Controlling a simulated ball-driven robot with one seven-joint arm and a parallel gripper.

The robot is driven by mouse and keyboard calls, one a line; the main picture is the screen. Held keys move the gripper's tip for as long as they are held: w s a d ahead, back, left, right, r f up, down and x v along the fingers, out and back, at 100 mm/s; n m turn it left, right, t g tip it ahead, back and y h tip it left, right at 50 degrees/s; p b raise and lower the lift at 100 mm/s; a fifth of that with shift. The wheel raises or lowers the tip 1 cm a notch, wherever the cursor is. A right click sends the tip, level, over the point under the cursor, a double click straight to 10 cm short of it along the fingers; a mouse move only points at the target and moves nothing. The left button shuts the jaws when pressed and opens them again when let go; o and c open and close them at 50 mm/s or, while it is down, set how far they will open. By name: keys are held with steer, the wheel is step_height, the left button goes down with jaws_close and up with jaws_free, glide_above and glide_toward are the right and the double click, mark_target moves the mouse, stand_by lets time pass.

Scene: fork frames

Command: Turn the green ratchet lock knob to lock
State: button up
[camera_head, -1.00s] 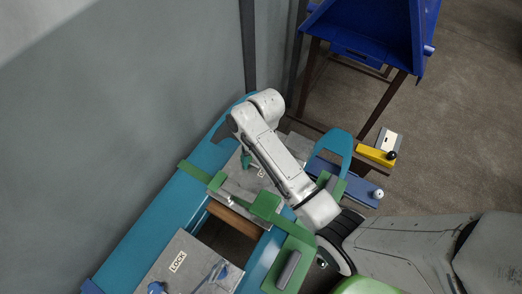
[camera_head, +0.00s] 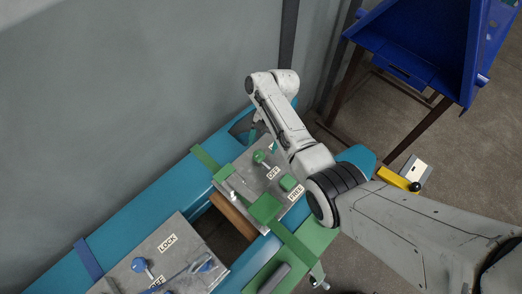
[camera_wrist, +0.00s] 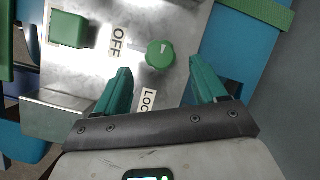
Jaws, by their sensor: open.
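The green ratchet lock knob (camera_wrist: 160,54) is round with a small pale mark on top and sits on a metal panel (camera_wrist: 90,80). The knob also shows in the head view (camera_head: 260,156). An OFF label (camera_wrist: 117,42) is left of it in the wrist view. A partly hidden label reading LOC (camera_wrist: 147,100) lies between my fingers. My gripper (camera_wrist: 160,66) is open, its two teal fingers spread with the knob between and just beyond their tips. No contact with the knob shows.
A green square block (camera_wrist: 68,29) stands on the same panel. In the head view a FREE label (camera_head: 296,193) is at the panel's right. A grey wall (camera_head: 120,90) rises behind the blue frame (camera_head: 130,215).

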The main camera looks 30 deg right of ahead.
mark_target(260, 153)
steer(key=shift+x, duration=2.2)
steer(key=c, duration=1.1)
